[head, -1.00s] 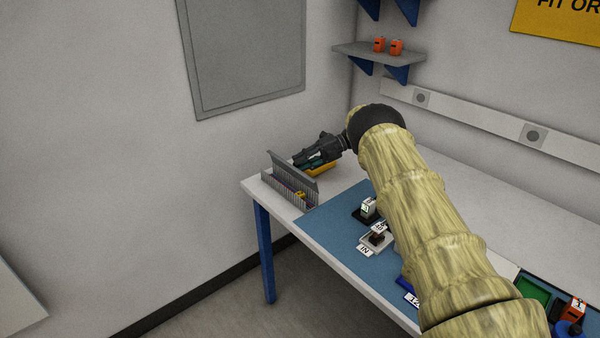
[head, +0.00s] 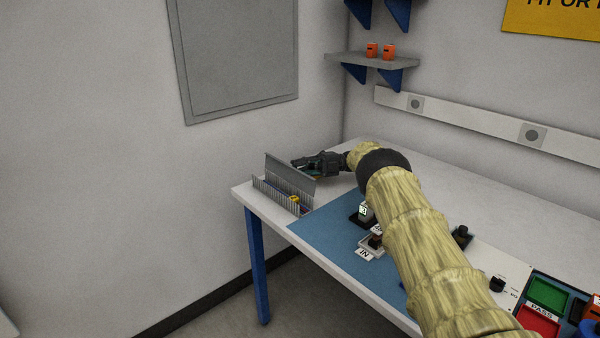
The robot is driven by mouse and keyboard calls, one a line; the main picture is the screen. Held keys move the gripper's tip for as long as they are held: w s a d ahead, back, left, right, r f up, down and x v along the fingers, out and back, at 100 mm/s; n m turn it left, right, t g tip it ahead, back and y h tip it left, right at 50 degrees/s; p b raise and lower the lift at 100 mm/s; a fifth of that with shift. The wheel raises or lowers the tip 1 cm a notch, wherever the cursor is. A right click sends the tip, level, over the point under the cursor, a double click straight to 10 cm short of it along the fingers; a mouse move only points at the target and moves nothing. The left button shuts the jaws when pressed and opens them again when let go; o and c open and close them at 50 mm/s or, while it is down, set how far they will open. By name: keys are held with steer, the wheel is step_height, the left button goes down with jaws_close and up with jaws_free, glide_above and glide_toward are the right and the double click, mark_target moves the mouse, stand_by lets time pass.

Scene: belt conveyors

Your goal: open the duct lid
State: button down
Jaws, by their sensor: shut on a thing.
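The grey slotted wire duct (head: 264,190) sits at the left end of the table. Its grey lid (head: 288,172) stands raised, roughly upright, along the duct's far side. The duct's top is uncovered, and blue wiring and a small yellow piece (head: 294,199) show inside. My dark gripper (head: 296,164) is at the lid's upper edge, reaching in from the right and behind it. It is shut on the lid; the lid partly hides the fingertips, so the exact contact is not clear.
A blue mat (head: 325,222) with labelled small fixtures lies right of the duct. My arm crosses over the table and hides part of it. Green and red trays (head: 547,292) are at the lower right. A wall and grey panel (head: 240,60) stand left. The rear white tabletop is clear.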

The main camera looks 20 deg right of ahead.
stand_by(0.4)
steer(key=c, duration=1.3)
jaws_free()
steer(key=shift+w+a, duration=0.1)
step_height(320, 180, up, 10)
